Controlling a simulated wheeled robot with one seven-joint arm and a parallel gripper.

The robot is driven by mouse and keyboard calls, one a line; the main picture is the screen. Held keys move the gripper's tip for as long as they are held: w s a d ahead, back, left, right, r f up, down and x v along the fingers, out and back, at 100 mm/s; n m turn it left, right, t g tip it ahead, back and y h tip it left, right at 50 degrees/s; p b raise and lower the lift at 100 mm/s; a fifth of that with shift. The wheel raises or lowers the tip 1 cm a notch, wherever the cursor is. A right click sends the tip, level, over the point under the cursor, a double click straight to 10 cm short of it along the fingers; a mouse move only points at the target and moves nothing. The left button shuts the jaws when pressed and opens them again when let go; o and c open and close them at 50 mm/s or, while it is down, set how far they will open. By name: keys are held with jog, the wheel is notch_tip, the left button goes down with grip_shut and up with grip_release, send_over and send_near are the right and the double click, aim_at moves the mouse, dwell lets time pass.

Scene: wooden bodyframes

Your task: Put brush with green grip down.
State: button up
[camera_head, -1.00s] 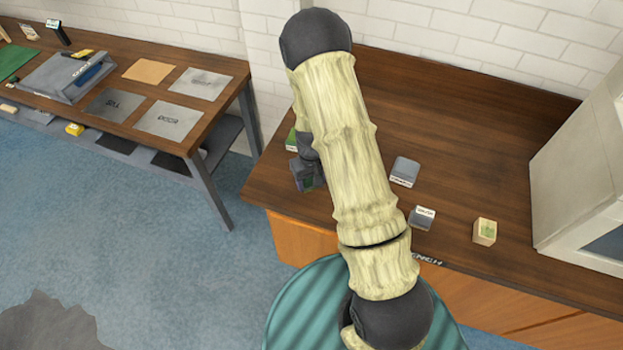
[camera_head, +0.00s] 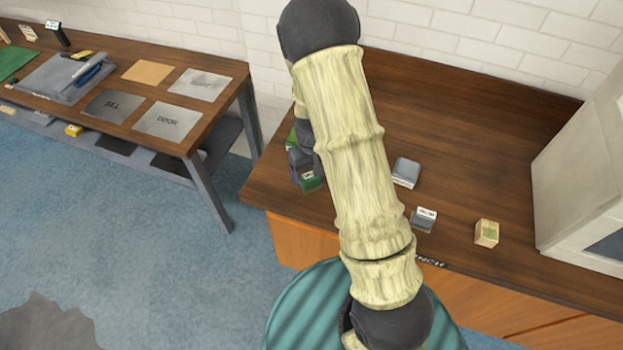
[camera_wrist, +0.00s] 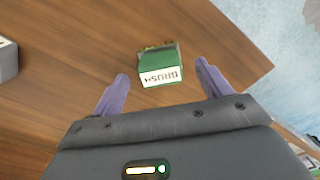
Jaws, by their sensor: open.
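The brush with green grip (camera_wrist: 160,68) lies on the wooden bench in the wrist view, with a white label reading "BRUSH" facing my gripper. In the head view it shows as a small green block (camera_head: 311,182) beside my arm, partly hidden. My gripper (camera_wrist: 161,85) is open, its two purple fingers on either side of the brush's near end with gaps at both sides. In the head view the gripper is mostly hidden behind my arm.
The bench (camera_head: 480,140) also holds a grey block (camera_head: 406,172), a small labelled grey block (camera_head: 424,219) and a wooden block (camera_head: 486,233). A white cabinet (camera_head: 585,170) stands at right. Another table (camera_head: 140,75) is at left. Bare bench surrounds the brush.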

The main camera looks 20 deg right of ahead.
aim_at(312, 176)
notch_tip(312, 176, up, 7)
jog(key=shift+r+b, duration=0.15)
jog(key=shift+b, duration=0.45)
jog(key=shift+s+r, duration=0.1)
jog(key=s+r+m+t, duration=0.1)
jog(key=s+r+t, duration=0.1)
jog(key=s+r, duration=0.6)
jog(key=s, duration=0.5)
jog(key=shift+s+r+m+t, duration=0.2)
jog(key=shift+s+m+t, duration=0.1)
jog(key=shift+s+m, duration=0.1)
jog(key=shift+w, duration=0.2)
dwell(0.7)
jog(key=shift+a, duration=0.1)
jog(key=shift+s+a, duration=0.1)
jog(key=shift+s, duration=0.2)
